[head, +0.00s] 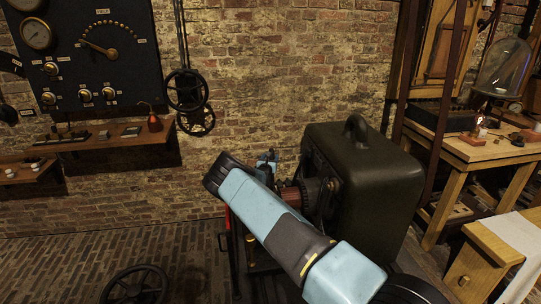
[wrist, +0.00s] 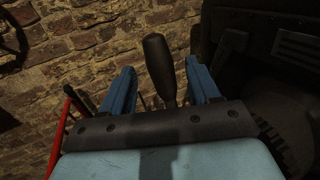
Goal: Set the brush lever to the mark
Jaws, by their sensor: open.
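The brush lever shows in the wrist view as a dark rounded handle (wrist: 158,62) on a thin stem. It stands nearly upright, leaning slightly. My gripper (wrist: 161,70) is open, with one blue finger on each side of the handle and gaps visible on both sides. In the head view my gripper (head: 266,158) is mostly hidden behind my arm, beside the machine's brush end. The lever's foot is hidden by my gripper's body. I cannot make out the mark in either view.
A large dark green machine (head: 378,185) stands right of my gripper, its toothed ring (wrist: 278,118) close by. A red bar (wrist: 61,135) is at the left in the wrist view. A brick wall (head: 270,70) is behind. A handwheel (head: 135,286) is low at the left; a wooden bench (head: 485,150) is right.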

